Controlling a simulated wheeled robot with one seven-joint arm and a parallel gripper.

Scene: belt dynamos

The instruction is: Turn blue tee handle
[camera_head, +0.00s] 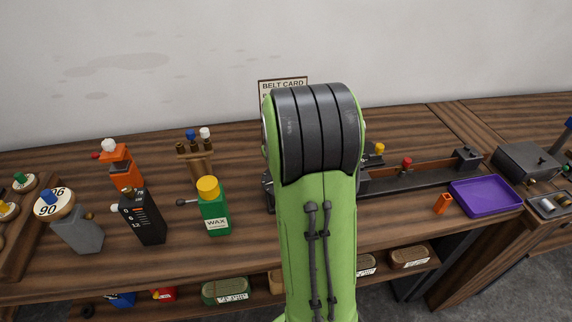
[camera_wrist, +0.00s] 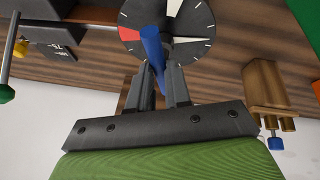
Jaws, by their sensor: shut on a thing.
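The blue tee handle (camera_wrist: 152,46) shows in the wrist view as a blue bar in front of a round dial (camera_wrist: 192,40). The dial has a black face with white and red sectors. My gripper (camera_wrist: 160,72) is shut on the blue bar, with one dark finger on each side of it. The bar's lower end shows between the fingers. In the head view, my green arm stands in the middle and hides my gripper and the handle it holds.
A green wax bottle (camera_head: 215,212) and a black box (camera_head: 142,217) stand left of my arm. A wooden stand (camera_wrist: 263,85) with a blue knob is close to my gripper's right in the wrist view. A purple tray (camera_head: 486,197) and an orange block (camera_head: 442,204) lie at right.

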